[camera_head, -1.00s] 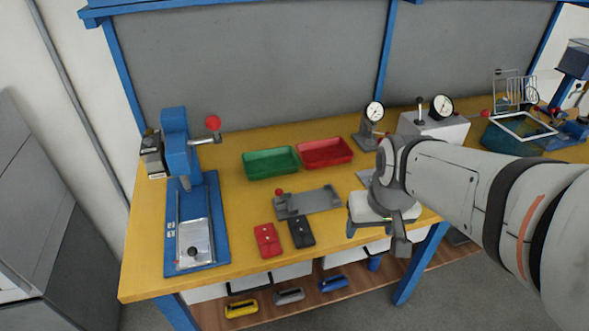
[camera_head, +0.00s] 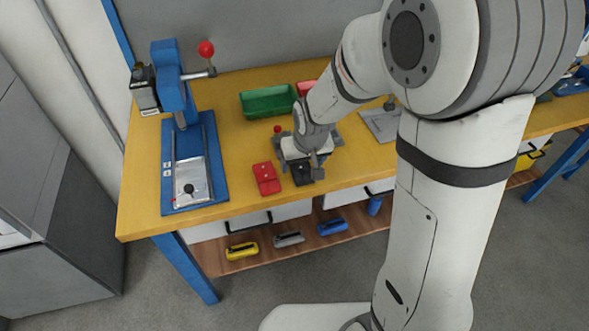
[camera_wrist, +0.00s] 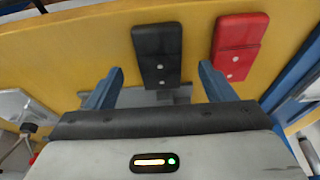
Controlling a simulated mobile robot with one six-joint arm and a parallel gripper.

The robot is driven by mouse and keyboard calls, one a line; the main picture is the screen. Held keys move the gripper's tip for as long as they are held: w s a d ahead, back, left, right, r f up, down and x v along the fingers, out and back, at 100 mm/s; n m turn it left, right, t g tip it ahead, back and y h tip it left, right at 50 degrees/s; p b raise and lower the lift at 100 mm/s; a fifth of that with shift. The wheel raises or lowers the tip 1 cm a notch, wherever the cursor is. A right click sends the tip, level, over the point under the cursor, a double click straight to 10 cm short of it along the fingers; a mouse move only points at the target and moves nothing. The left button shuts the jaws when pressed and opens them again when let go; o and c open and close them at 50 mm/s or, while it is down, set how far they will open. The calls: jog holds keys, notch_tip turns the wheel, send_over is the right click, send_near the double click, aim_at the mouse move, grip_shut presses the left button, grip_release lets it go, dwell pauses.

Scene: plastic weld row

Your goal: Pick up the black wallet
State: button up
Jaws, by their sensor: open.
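The black wallet (camera_head: 301,173) lies flat on the yellow workbench (camera_head: 228,170), near its front edge. Whether the fingers touch the bench cannot be told.
A red wallet (camera_head: 267,178) lies close to the left of the black one; it also shows in the wrist view (camera_wrist: 238,46). A grey fixture plate sits partly hidden under my gripper. A green tray (camera_head: 267,102) and a blue press (camera_head: 196,160) stand farther back and left.

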aim_at(301, 168)
jog(key=x, duration=0.3)
jog(key=shift+w+a, duration=0.1)
jog(key=shift+w, duration=0.1)
jog(key=c, duration=1.1)
